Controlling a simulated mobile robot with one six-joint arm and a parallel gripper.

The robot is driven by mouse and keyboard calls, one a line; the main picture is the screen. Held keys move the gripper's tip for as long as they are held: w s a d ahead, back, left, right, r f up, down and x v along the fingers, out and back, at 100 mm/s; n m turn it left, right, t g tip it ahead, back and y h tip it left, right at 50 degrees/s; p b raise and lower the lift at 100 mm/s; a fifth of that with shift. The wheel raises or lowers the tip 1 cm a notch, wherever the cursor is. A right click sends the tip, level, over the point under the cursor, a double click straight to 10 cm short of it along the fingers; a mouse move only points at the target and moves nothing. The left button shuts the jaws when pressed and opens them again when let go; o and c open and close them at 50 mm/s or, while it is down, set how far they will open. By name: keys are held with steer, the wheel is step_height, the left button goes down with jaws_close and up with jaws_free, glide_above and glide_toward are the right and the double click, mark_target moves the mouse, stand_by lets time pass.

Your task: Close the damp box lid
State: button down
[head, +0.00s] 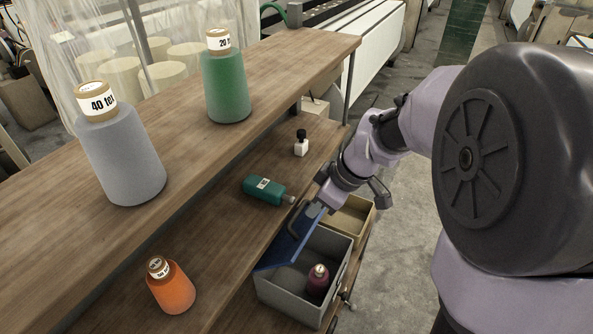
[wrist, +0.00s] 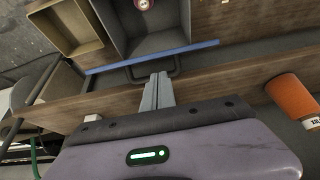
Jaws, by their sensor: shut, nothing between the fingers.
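The damp box (head: 284,291) is a grey open-topped box at the lower shelf's front. Its blue lid (head: 283,249) stands raised and tilted along the shelf side. A maroon cone (head: 318,280) sits inside the box. In the wrist view the lid shows nearly edge-on as a thin blue bar (wrist: 205,45), with a dark handle (wrist: 176,68) on it and the grey box (wrist: 155,42) beyond. My gripper (wrist: 157,78) is shut and empty, its tips beside the handle on the shelf side of the lid. I cannot tell whether they touch. The head view shows my gripper (head: 313,209) near the lid's upper end.
A tan open box (head: 350,218) stands beside the damp box. The lower shelf holds a lying green bottle (head: 265,190), a small white bottle (head: 301,144) and an orange cone (head: 170,287). Grey (head: 122,155) and green (head: 227,88) cones stand on the upper shelf, close to my arm's left.

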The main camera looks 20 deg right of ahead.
mark_target(304, 228)
steer(key=b+x, duration=0.2)
steer(key=x, duration=0.3)
steer(key=shift+d+f, duration=0.1)
steer(key=shift+f, duration=0.15)
steer(key=shift+w+a+f, duration=0.3)
steer(key=shift+f, duration=0.25)
steer(key=shift+b, duration=0.3)
